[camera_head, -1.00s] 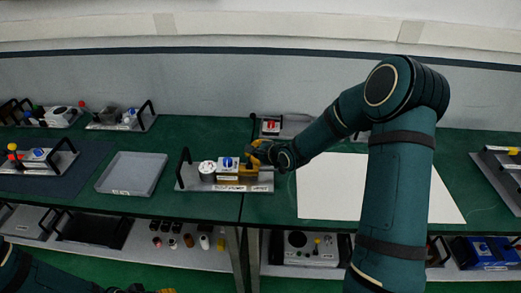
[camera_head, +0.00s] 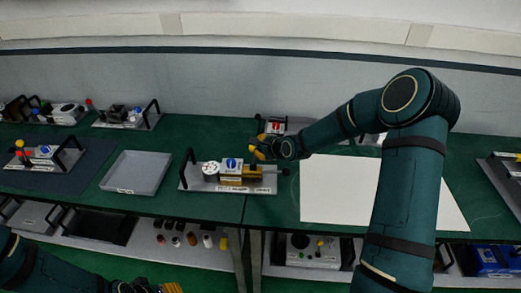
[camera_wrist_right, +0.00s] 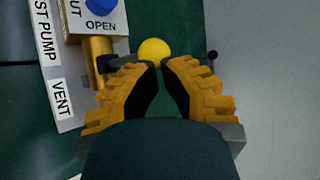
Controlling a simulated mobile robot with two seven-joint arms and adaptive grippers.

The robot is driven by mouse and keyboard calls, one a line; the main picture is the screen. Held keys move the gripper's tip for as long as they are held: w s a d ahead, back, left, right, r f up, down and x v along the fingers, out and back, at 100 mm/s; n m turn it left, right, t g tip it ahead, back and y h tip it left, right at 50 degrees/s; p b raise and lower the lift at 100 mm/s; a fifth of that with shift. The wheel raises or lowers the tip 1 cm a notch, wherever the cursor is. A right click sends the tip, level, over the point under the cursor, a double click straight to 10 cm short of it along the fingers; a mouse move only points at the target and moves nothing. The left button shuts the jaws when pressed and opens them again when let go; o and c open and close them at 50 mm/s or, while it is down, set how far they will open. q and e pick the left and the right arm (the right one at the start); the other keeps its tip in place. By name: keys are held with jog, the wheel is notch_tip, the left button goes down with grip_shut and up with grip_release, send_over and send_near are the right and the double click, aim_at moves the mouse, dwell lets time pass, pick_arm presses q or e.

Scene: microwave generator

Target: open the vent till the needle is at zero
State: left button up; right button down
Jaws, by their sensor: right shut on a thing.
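The pump rig (camera_head: 187,186) stands on the green table near the middle. It has a white round gauge (camera_head: 210,169), whose needle is too small to read, a blue knob (camera_head: 232,164) and a brass valve (camera_head: 252,173). In the right wrist view a VENT label (camera_wrist_right: 61,99) sits beside the brass part, and a dark lever ends in a yellow ball (camera_wrist_right: 153,52). My right gripper (camera_head: 259,148) is at the rig's right end, its fingers (camera_wrist_right: 161,66) shut on the yellow ball at their tips. My left gripper (camera_head: 166,288) is at the bottom edge, partly cut off.
A grey empty tray (camera_head: 136,172) lies left of the rig, and a white sheet (camera_head: 330,190) lies to its right under my right arm. Other rigs (camera_head: 128,116) stand at the back left. A lower shelf (camera_head: 150,240) holds small bottles.

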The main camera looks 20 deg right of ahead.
jog(key=shift+w+d, duration=0.1)
jog(key=shift+w, duration=0.05)
jog(key=shift+r, duration=0.1)
jog(key=shift+r+p, duration=0.5)
jog(key=shift+r, duration=0.15)
